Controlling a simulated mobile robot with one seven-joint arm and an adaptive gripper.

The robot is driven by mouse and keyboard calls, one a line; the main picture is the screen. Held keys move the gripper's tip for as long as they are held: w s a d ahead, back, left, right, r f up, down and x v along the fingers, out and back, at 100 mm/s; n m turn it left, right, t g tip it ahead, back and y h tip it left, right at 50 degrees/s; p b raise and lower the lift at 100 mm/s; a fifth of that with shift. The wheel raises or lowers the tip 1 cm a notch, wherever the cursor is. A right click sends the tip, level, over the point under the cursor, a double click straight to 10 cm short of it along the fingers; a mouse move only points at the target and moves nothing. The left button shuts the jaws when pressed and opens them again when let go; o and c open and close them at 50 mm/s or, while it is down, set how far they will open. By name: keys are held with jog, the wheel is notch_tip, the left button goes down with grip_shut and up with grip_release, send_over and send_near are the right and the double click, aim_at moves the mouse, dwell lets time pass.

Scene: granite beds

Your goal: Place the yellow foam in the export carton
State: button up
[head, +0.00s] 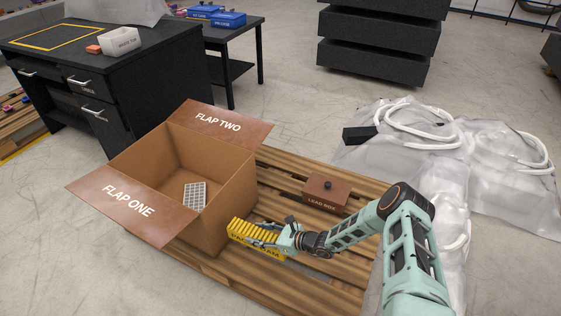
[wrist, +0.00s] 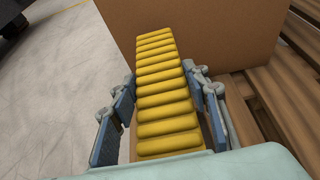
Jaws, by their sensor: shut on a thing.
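The yellow foam (head: 252,238) is a ridged yellow block just outside the right-hand wall of the carton, above or at the pallet. My gripper (head: 262,236) is shut on it; in the wrist view the fingers (wrist: 160,110) flank both sides of the foam (wrist: 158,90). The export carton (head: 222,205) is an open brown box with flaps marked FLAP ONE and FLAP TWO folded outward. A grey gridded piece (head: 195,196) lies inside it. In the wrist view the carton wall (wrist: 225,40) stands right beyond the foam. I cannot tell whether the foam touches the wall or pallet.
The carton stands on a wooden pallet (head: 335,262). A brown lead box (head: 326,193) with a black knob sits on the pallet behind my gripper. Plastic-wrapped bundles (head: 425,150) lie at the right. A black desk (head: 150,60) stands behind at the left.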

jog(key=w+d+r+m+t, duration=0.1)
jog(key=w+d+r, duration=0.1)
jog(key=d+r, duration=0.75)
jog(key=w+d+r, duration=0.3)
jog(key=d+r, duration=0.2)
jog(key=r, duration=0.9)
jog(key=s+d+r+m+t+h, duration=0.1)
jog(key=s+d+r, duration=0.5)
jog(key=r, duration=0.3)
jog(key=s+d+r+m+t+h, duration=0.1)
jog(key=s+d+r, duration=0.4)
jog(key=r, duration=0.4)
notch_tip(320, 180, up, 27)
jog(key=p, duration=3.3)
jog(key=shift+s+r+y+p, duration=0.15)
jog(key=shift+s+y+p, duration=0.05)
jog(key=shift+y+p, duration=0.1)
jog(key=shift+d, duration=0.1)
